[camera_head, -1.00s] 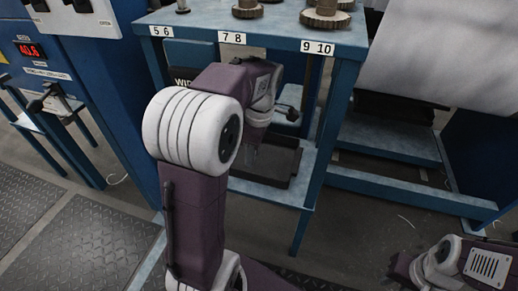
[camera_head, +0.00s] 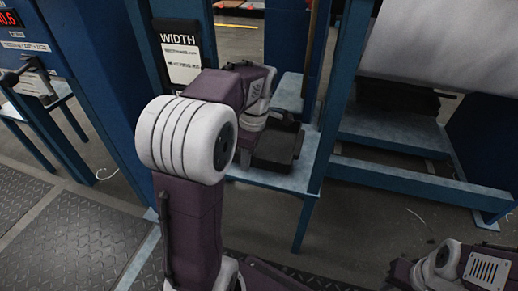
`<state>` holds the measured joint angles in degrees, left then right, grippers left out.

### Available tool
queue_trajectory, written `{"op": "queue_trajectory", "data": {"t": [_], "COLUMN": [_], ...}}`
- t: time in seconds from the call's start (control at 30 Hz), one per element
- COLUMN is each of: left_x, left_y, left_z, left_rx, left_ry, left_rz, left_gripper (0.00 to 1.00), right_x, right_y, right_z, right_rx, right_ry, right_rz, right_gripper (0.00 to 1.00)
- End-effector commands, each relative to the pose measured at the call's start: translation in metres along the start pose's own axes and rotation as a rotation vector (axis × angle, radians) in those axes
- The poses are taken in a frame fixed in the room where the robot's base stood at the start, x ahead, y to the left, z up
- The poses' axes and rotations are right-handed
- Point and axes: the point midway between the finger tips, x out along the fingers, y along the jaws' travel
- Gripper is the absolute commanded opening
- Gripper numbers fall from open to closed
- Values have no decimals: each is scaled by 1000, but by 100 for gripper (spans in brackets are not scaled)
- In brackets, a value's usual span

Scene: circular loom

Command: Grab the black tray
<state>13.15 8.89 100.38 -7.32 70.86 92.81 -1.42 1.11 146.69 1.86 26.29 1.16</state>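The black tray (camera_head: 283,152) sits on the lower light-blue shelf of the blue frame, at the middle of the head view. My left arm reaches over the shelf from the left. My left gripper (camera_head: 256,128) is at the end of its white wrist, right at the tray's back left part. The arm and wrist hide part of the tray, and the fingers are too small and dark to tell whether they are open or shut. My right arm shows only at the bottom right; its gripper is out of view.
The lower shelf (camera_head: 270,179) has blue posts at its sides. A black WIDTH sign (camera_head: 182,55) hangs behind the arm. A large white roll (camera_head: 440,45) is at the upper right. Open grey floor (camera_head: 345,235) lies in front of the shelf.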

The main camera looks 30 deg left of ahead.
Motion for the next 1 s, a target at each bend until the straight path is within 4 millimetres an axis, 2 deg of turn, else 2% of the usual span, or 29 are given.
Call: {"op": "queue_trajectory", "data": {"t": [0.1, 0.17, 0.2, 0.23, 1.0], "left_x": [-2, -2, -2, -2, -2], "left_y": [0, 0, 0, 0, 0], "left_z": [0, 0, 0, 0, 0], "left_rx": [0, 1, 1, 1, 1], "left_ry": [0, 0, 0, 0, 0], "left_rz": [-2, -2, -2, -2, -1], "left_gripper": [30, 16, 5, 0, 0], "right_x": [-3, -3, -3, -3, -3], "right_y": [0, 0, 0, 0, 0], "right_z": [0, 0, -1, -1, 0], "right_rx": [0, 0, 0, 0, 0], "right_ry": [1, 1, 1, 1, 1], "right_rz": [0, 0, 0, 0, 0], "right_gripper": [36, 36, 36, 36, 36]}}
